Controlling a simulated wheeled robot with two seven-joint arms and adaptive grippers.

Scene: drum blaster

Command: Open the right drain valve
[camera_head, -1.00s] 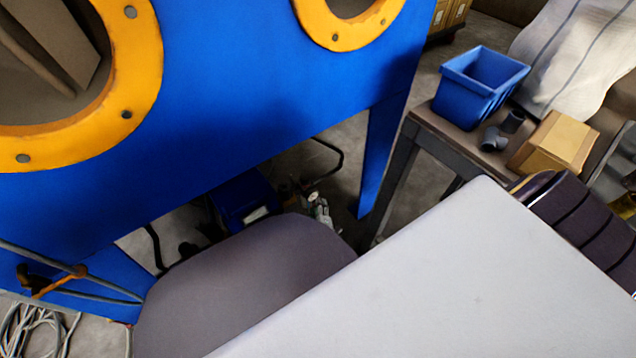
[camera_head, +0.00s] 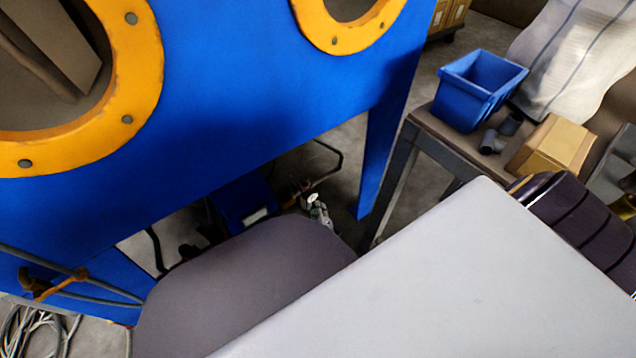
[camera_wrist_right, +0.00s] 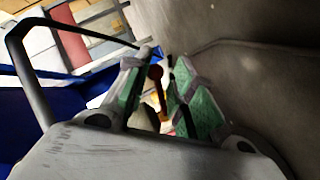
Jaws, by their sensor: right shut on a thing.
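The blue cabinet (camera_head: 250,80) with orange port rings fills the left and top of the head view. My right gripper (camera_head: 316,207) shows small and partly hidden beneath its lower edge, behind large grey and white parts of mine. In the right wrist view, the green-padded fingers of the right gripper (camera_wrist_right: 160,95) are closed around a small valve handle (camera_wrist_right: 156,73), reddish at its top, with an orange-brown strip below. The fingers hide much of it, so how far the drain valve is turned cannot be told. My left gripper is not in view.
A dark bent tube (camera_wrist_right: 38,70) runs close to the gripper in the wrist view. A blue cabinet leg (camera_head: 378,150) stands right of the gripper. A side table (camera_head: 425,120) carries a blue bin (camera_head: 480,90), grey pipe fittings and a cardboard box (camera_head: 552,145). Cables lie at lower left.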

